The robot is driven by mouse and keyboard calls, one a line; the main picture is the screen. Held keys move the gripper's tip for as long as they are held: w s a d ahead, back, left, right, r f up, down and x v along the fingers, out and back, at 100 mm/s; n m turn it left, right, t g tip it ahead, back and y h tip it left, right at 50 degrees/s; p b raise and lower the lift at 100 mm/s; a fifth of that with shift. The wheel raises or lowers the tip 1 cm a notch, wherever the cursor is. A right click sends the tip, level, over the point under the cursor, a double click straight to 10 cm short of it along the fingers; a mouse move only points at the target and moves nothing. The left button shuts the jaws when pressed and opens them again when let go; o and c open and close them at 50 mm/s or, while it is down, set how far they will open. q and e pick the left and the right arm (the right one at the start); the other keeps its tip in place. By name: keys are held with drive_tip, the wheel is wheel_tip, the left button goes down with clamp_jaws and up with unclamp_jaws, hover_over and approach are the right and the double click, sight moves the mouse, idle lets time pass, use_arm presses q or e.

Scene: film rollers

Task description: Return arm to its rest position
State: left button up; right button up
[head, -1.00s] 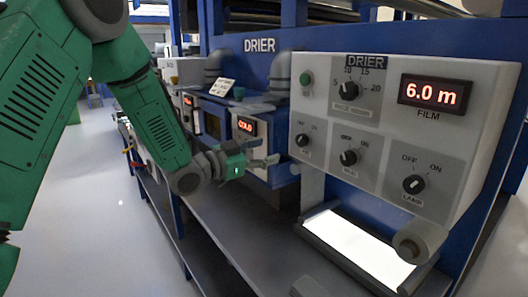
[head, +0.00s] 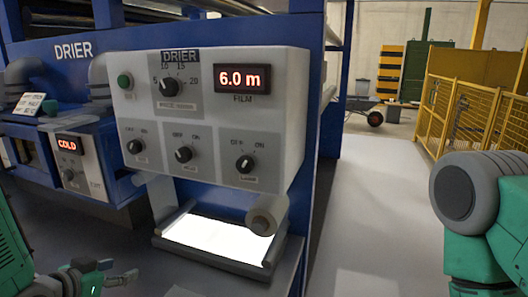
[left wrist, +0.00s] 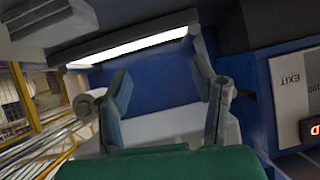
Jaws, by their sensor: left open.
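My left gripper (head: 120,273) is low at the left of the head view, in front of the drier bench. Its two fingers are apart with nothing between them. In the left wrist view the open fingers (left wrist: 160,82) show against blue machine panels, with the lit strip (left wrist: 130,47) beyond. Part of my left arm (head: 12,245) shows at the lower left edge. A green and grey link of my right arm (head: 480,225) shows at the right edge; its gripper is out of view.
The drier control panel (head: 215,175) reads 6.0 m, above a lit white plate (head: 215,240) and a roller (head: 266,215). A smaller unit (head: 85,165) reading COLD is at the left. Open grey floor (head: 385,190) lies right of the machine, bounded by yellow fencing (head: 480,120).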

use_arm(q)
drive_tip(key=s+d+f+n+g+y+b, duration=0.1)
drive_tip(key=s+d+f+g, duration=0.15)
drive_tip(key=s+f, duration=0.5)
drive_tip(key=s+d+f+n+g+y+b, duration=0.1)
drive_tip(key=s+f+g, duration=0.2)
drive_tip(key=s+f, duration=0.4)
drive_tip(key=s+d+f+g, duration=0.1)
drive_tip(key=s+f, duration=0.3)
drive_tip(key=s, duration=0.4)
drive_tip(key=s+d+f+n+g+y+b, duration=0.1)
drive_tip(key=s+f+g, duration=0.3)
drive_tip(key=s, duration=0.5)
drive_tip(key=shift+f+b, duration=0.3)
drive_tip(key=shift+f, duration=0.5)
drive_tip(key=shift+s+g, duration=0.1)
drive_tip(key=shift+g, duration=0.15)
